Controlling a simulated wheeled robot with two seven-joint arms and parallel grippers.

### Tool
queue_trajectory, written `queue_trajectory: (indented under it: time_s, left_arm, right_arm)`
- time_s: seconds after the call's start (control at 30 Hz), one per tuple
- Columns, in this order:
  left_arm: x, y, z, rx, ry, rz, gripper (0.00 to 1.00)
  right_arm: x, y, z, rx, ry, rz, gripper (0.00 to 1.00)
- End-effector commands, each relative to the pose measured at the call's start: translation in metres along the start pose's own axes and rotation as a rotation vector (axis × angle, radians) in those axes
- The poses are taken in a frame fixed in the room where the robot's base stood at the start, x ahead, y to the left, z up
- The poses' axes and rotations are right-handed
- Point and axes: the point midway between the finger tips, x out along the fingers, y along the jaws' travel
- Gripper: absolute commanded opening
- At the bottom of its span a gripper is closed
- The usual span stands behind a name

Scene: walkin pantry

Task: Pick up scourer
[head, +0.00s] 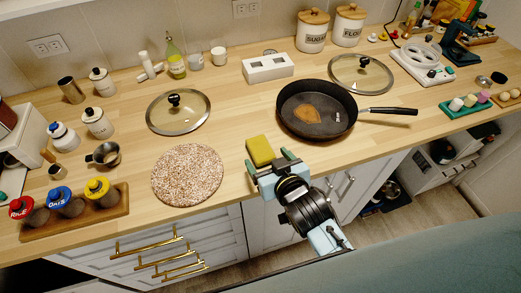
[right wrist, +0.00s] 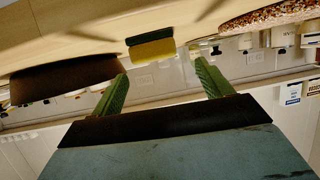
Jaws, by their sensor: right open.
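The scourer (head: 260,150) is a small yellow block lying on the wooden counter near its front edge, between the speckled round mat and the frying pan. In the right wrist view the scourer (right wrist: 151,50) shows a yellow layer and a dark green layer. My right gripper (head: 271,165) is open, with its green fingers just in front of the scourer at the counter edge. In the right wrist view, my right gripper (right wrist: 162,80) has nothing between its fingers, and the scourer lies beyond their tips. My left gripper is not in view.
The speckled round mat (head: 187,174) lies left of the scourer. A frying pan (head: 316,108) stands to the right, its handle pointing right. A glass lid (head: 178,112) and a white box (head: 268,68) are farther back. Bare counter lies behind the scourer.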

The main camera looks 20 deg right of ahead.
Motion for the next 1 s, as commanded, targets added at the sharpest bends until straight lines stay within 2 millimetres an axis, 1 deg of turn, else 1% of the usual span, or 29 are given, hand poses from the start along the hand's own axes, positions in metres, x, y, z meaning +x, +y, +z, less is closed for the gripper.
queue_trajectory:
  time_s: [0.03,0.1,0.27,0.5,0.6,0.87,0.9,1.0]
  left_arm:
    - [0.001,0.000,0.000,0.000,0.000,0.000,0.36]
    - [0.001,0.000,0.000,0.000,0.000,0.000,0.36]
    - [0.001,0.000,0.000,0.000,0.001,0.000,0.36]
    - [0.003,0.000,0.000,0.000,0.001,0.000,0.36]
    - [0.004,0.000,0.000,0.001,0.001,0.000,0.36]
    - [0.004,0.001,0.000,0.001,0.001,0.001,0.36]
    - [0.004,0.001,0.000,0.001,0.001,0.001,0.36]
    - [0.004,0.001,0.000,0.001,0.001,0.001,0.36]
  right_arm:
    - [0.007,0.000,0.000,0.000,0.001,0.000,0.78]
    - [0.013,0.000,0.000,0.000,0.000,0.000,0.78]
    - [0.022,0.001,0.000,0.000,0.000,0.000,0.78]
    - [0.057,0.004,-0.001,-0.001,-0.001,0.000,0.78]
    - [0.066,0.004,-0.001,0.001,-0.001,0.000,0.78]
    - [0.069,0.004,-0.001,0.001,-0.002,0.000,0.78]
    - [0.069,0.004,-0.001,0.001,-0.002,0.000,0.77]
    - [0.069,0.004,-0.001,0.001,-0.002,0.000,0.64]
